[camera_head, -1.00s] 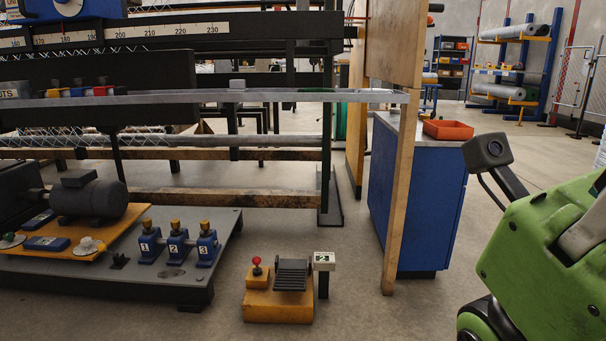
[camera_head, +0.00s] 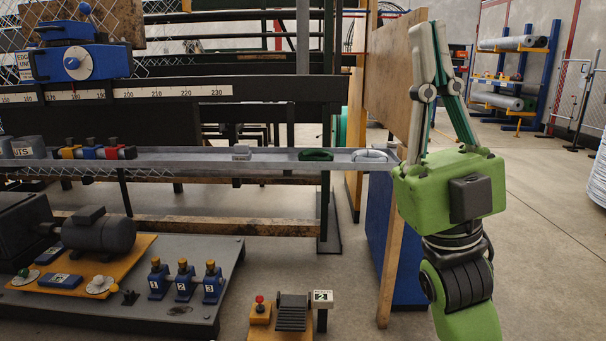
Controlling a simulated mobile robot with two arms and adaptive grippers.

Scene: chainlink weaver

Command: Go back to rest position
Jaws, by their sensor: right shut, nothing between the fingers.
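My right gripper (camera_head: 430,32) stands upright on the right side of the head view. Its green body is below, and its pale grey fingers point up. The fingers are shut with nothing between them. It is in front of the wooden board (camera_head: 386,75) and post at the end of the machine, and hides part of them. I cannot tell whether it touches the board. My left gripper is not in view.
A long grey rail (camera_head: 220,163) crosses the machine at left, ending near my right gripper. A motor (camera_head: 98,233), blue numbered units (camera_head: 184,282) and a yellow pedal box (camera_head: 283,335) are low at left. Open floor (camera_head: 545,235) lies to the right.

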